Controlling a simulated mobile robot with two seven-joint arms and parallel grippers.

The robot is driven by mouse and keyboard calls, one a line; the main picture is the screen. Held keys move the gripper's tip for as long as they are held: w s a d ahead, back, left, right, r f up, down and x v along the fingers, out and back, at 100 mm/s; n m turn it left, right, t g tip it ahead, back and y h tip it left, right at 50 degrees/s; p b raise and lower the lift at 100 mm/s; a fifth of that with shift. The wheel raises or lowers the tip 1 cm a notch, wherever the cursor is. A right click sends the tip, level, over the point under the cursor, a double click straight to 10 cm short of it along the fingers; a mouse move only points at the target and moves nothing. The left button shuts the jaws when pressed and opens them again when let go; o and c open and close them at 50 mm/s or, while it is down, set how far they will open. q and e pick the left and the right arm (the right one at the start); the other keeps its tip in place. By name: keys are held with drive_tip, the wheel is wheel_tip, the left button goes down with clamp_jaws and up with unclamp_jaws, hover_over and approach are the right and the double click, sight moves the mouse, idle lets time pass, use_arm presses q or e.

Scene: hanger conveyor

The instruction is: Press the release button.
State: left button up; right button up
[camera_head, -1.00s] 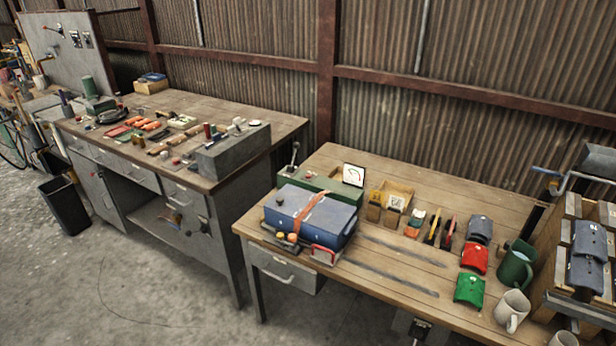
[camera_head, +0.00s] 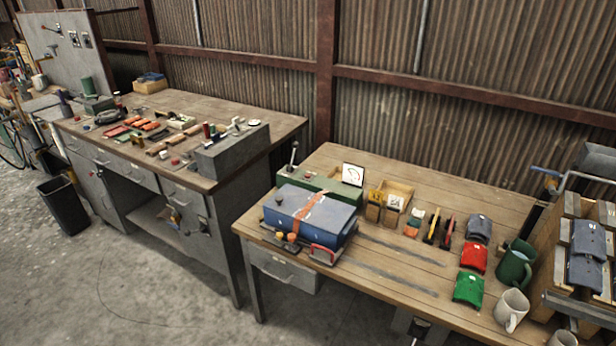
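I cannot tell for sure which part is the release button. A green box (camera_head: 320,186) at the back left of the right-hand bench carries an upright lever (camera_head: 293,157) and a small red knob or button (camera_head: 291,168). A small orange-yellow knob (camera_head: 279,236) and a red one sit at the front of the blue case (camera_head: 310,213), which has an orange strap. A grey box (camera_head: 233,152) on the left-hand bench has several small knob-like parts on or behind its top, too small to tell. Neither of my grippers is in view.
The right-hand wooden bench (camera_head: 390,287) also holds a white card (camera_head: 353,174), red (camera_head: 473,257) and green (camera_head: 468,289) pouches, and mugs (camera_head: 511,309). A wooden rack (camera_head: 541,258) stands at the right. Open concrete floor (camera_head: 130,270) lies at the lower left, with a black bin (camera_head: 65,205).

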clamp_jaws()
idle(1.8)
